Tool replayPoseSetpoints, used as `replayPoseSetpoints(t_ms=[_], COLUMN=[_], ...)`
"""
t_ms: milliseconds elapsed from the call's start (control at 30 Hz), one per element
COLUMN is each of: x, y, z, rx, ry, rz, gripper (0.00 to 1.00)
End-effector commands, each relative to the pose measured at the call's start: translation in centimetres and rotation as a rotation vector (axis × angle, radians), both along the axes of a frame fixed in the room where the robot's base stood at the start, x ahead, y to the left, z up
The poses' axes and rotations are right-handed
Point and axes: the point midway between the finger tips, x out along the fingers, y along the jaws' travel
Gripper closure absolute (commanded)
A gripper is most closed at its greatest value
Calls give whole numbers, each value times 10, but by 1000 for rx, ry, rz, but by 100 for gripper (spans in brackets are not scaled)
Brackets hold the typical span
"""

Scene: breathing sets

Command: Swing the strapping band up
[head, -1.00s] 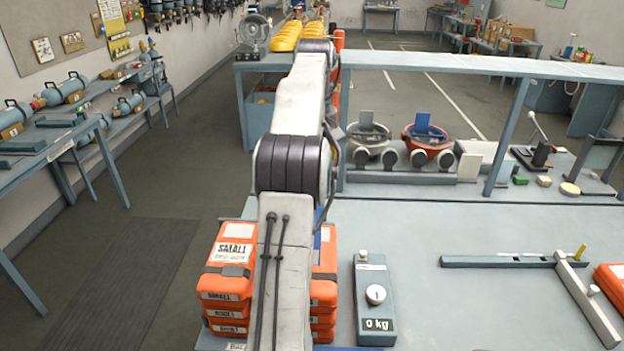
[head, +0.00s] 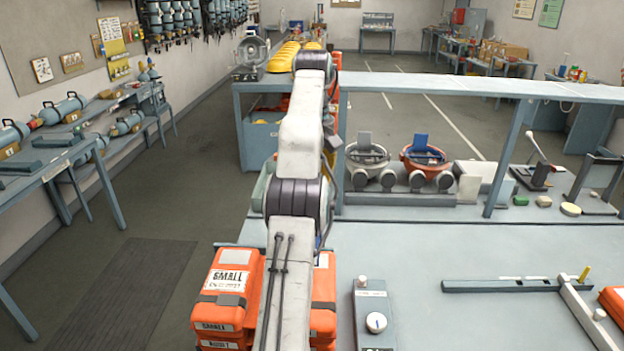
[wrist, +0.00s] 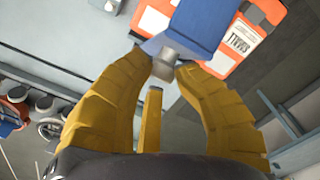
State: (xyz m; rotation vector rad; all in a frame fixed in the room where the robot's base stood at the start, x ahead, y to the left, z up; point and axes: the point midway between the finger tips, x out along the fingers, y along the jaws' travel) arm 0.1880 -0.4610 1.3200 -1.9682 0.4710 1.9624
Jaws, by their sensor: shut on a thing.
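A blue band (wrist: 212,22), which I take to be the strapping band, runs across the top of the wrist view, in front of an orange case. A grey tab (wrist: 178,66) is at its near end. My gripper (wrist: 165,72), with yellow fingers, is shut on this tab. In the head view my arm hides the gripper and most of the band. Orange cases labelled SMALL (head: 228,285) stand stacked at the bench's front left, on both sides of my arm. One also shows in the wrist view (wrist: 248,40).
A scale (head: 372,312) stands right of the cases on the grey bench (head: 450,255). An L-shaped fence (head: 510,285) lies farther right. The bench between scale and fence is clear.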

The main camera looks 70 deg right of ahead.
Motion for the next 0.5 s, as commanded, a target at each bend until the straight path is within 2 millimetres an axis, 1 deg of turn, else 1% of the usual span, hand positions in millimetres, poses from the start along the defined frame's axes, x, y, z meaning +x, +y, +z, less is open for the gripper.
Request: replayPoseSetpoints(t_ms=[33, 300, 333, 500], x=[0, 0, 0, 0], y=[-5, -5, -5, -5], z=[-9, -9, -9, -9], rx=[4, 5, 5, 4], ry=[1, 2, 2, 0], rz=[-2, -2, -2, -2], gripper=[100, 100, 72, 56])
